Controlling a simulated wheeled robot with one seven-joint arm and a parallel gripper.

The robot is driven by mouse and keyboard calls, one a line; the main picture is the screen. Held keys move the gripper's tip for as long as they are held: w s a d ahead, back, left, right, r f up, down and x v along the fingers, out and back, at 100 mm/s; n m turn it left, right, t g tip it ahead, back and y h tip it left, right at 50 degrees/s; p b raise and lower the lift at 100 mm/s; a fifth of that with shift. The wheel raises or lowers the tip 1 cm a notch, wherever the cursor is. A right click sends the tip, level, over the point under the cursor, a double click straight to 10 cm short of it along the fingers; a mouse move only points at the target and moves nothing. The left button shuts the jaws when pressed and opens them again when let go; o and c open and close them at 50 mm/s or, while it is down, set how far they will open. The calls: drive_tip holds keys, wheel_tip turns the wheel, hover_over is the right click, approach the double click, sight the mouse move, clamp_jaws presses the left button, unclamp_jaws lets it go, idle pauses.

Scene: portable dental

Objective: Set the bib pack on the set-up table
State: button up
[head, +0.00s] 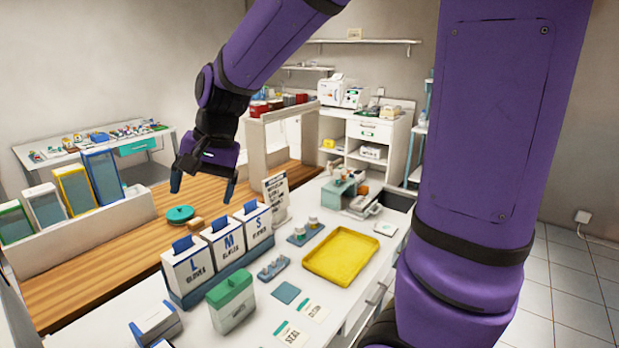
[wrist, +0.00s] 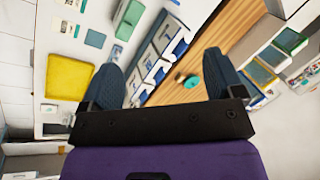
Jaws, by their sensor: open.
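My gripper (head: 203,188) is open and empty, held in the air above the wooden worktop (head: 95,285). Its two dark fingers also show apart in the wrist view (wrist: 162,75). I cannot tell for sure which thing is the bib pack. A small flat blue square (head: 286,292) lies on the white counter (head: 335,220) near the yellow tray (head: 341,255), and it also shows in the wrist view (wrist: 95,39). No label shows which surface is the set-up table. A white table (head: 50,172) with a teal drawer and many small items stands at the back left.
Glove boxes (head: 228,250) marked L, M and S stand in a row on the counter. A green-lidded box (head: 232,301) is in front of them. A teal round item (head: 180,214) sits on the wood. Tall coloured bins (head: 75,190) line the left.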

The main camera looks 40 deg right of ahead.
drive_tip(key=s+d+r+n+t+h, duration=0.1)
drive_tip(key=s+d+r+n, duration=0.2)
drive_tip(key=s, duration=0.7)
drive_tip(key=s+d+r+n+t+h, duration=0.2)
drive_tip(key=s+d+r+n, duration=0.1)
drive_tip(key=s, duration=0.7)
drive_tip(key=shift+d, duration=0.9)
